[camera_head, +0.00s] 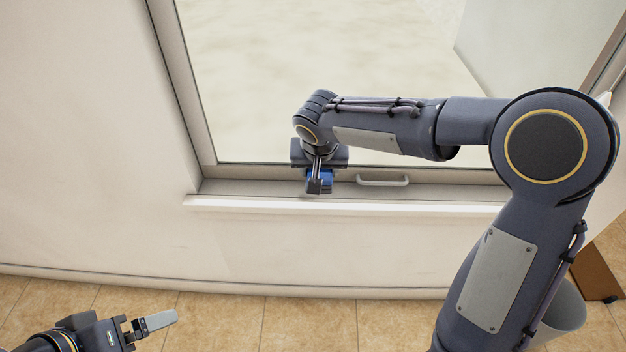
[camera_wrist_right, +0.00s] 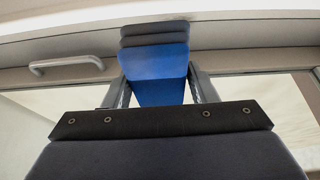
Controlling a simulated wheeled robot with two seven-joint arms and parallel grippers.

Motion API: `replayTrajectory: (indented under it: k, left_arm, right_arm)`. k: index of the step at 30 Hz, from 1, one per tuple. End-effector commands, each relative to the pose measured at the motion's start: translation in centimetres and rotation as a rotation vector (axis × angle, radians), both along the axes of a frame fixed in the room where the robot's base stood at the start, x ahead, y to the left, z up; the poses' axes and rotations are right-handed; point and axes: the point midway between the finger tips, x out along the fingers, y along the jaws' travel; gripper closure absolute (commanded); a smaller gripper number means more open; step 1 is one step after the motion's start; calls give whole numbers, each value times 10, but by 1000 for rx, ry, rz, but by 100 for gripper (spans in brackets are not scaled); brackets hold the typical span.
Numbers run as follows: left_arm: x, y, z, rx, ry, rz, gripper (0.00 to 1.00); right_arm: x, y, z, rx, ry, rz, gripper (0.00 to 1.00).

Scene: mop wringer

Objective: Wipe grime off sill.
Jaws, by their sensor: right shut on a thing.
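The window sill (camera_head: 400,208) is a pale ledge below the window, and it also runs across the top of the right wrist view (camera_wrist_right: 250,30). My right gripper (camera_head: 315,178) is shut on a blue block with dark grey layers at its end (camera_wrist_right: 155,68), gripped between its two fingers. The block's dark end is at the sill; I cannot tell whether it touches. No grime can be made out on the visible sill, and the arm and block hide part of it. My left gripper (camera_head: 140,327) is low at the left, away from the sill, with a flat grey piece pointing right.
A white handle (camera_head: 383,182) is on the lower window frame, just right of my right gripper. A grey bucket-like container (camera_head: 566,308) stands on the tiled floor (camera_head: 300,325) at the lower right, partly behind my right arm. A brown object (camera_head: 598,275) is beside it.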

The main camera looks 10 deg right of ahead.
Motion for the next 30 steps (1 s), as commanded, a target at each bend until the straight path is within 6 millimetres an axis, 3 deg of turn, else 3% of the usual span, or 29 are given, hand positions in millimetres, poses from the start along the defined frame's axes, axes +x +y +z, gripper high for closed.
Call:
replayTrajectory:
  k: [1, 10, 21, 30]
  left_arm:
    - [0, 0, -10, 0, -1, 0, 0]
    - [0, 0, -19, 0, -1, 0, 0]
    - [0, 0, -47, 0, -1, 0, 0]
    - [0, 0, -53, 0, 0, 0, 0]
  right_arm:
    - [1, 2, -6, 2, -2, -3, 73]
    - [1, 3, -16, 3, 1, -11, 73]
    - [1, 3, -54, 3, 1, -10, 73]
    - [1, 3, -63, 3, 0, -10, 73]
